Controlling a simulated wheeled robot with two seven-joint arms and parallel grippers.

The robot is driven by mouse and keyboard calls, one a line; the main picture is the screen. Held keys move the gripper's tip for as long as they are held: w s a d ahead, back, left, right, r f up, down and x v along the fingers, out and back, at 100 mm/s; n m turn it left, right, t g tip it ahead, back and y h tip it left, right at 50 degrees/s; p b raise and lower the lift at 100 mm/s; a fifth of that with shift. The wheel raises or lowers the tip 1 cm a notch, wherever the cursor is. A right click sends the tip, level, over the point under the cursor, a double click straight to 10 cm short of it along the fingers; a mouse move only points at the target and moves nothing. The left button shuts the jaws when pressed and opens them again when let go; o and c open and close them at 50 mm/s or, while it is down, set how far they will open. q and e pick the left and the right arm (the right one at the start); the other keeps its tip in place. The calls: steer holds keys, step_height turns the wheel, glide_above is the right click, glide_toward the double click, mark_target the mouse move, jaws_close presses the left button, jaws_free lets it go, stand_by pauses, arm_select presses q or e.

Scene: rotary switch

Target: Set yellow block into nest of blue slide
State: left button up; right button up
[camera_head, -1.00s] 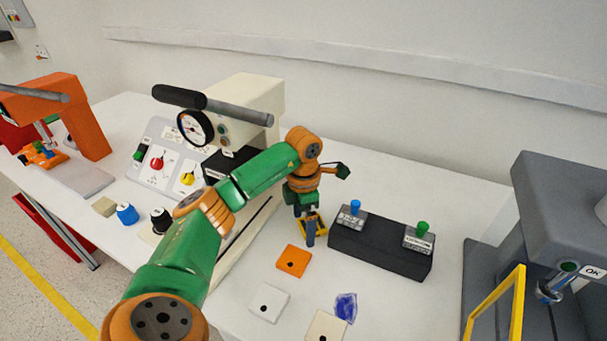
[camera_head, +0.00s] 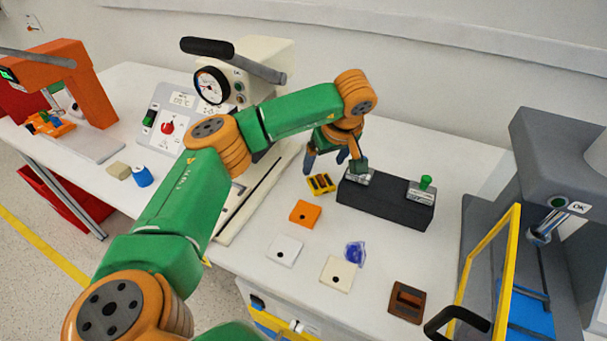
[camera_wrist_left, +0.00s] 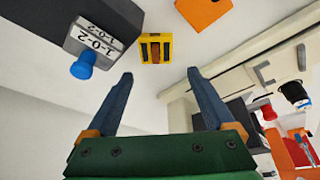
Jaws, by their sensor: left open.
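The yellow block (camera_head: 321,183), with dark slots in its top, lies on the white table left of the black switch box. It also shows in the left wrist view (camera_wrist_left: 156,48), just beyond the fingertips. My left gripper (camera_head: 335,162) is open and empty, beside and behind the block, with one finger overlapping the box's left switch plate. In the left wrist view its fingers (camera_wrist_left: 160,74) are spread wide, with nothing between them. A blue part (camera_head: 531,314), possibly the blue slide, shows partly behind the yellow frame at the right. Its nest cannot be made out.
The black switch box (camera_head: 385,202) stands close to my left gripper. An orange plate (camera_head: 305,212), two pale plates, a blue lump (camera_head: 354,252) and a brown block (camera_head: 406,301) lie in front. A grey press (camera_head: 557,160) with a yellow frame (camera_head: 487,275) stands right.

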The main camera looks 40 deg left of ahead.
mark_target(321, 178)
arm_select(q)
steer(key=shift+f+m, duration=0.2)
steer(key=shift+m, duration=0.2)
steer(key=x, duration=0.2)
steer(key=p+x, duration=0.1)
steer(key=x, duration=0.3)
steer(key=shift+w+f, duration=0.3)
steer(key=shift+w, duration=0.15)
steer(key=shift+f, duration=0.3)
steer(key=c, duration=1.3)
